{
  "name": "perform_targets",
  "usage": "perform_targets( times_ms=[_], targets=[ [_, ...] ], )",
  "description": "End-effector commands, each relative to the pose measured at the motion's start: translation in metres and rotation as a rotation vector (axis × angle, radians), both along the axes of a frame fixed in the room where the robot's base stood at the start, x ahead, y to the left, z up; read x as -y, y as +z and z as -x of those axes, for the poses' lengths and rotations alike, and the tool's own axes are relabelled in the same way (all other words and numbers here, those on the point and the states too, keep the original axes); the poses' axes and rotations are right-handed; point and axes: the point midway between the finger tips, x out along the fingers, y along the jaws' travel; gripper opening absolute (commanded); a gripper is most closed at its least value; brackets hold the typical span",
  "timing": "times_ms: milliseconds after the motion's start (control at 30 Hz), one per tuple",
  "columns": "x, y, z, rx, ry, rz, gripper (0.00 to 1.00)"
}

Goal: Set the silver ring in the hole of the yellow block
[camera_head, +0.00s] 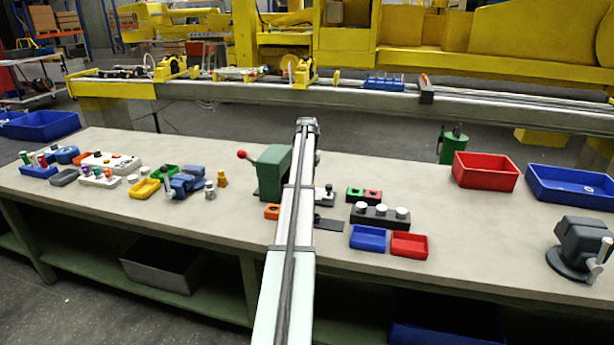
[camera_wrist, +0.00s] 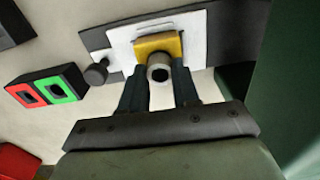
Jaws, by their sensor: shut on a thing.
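In the wrist view the yellow block (camera_wrist: 158,43) sits on a white plate. The silver ring (camera_wrist: 159,74), a short grey cylinder with a dark bore, is between the fingertips of my gripper (camera_wrist: 159,79), which is shut on it. The ring is at the near side of the yellow block and overlaps it in the picture. I cannot tell whether it is inside the hole, and the hole itself is hidden. In the head view my arm hides the gripper, the ring and the yellow block.
The green press (camera_head: 272,172) with a red-knobbed lever stands close beside my arm. A dark knob (camera_wrist: 97,73) is left of the block. Red and green holders (camera_head: 364,195), a black rack (camera_head: 380,217) and small blue (camera_head: 368,238) and red (camera_head: 409,244) trays lie to the right.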

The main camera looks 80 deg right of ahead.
Motion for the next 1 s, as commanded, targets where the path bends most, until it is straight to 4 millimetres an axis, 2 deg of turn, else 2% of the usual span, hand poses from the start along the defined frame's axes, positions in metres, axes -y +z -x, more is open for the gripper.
perform_targets(
  times_ms=[967,1000],
  targets=[
    [0.0001,-0.0081,0.0,0.0,0.0,0.001,0.01],
    [0.0001,-0.008,-0.0001,0.0,0.0,0.0,0.34]
  ],
)
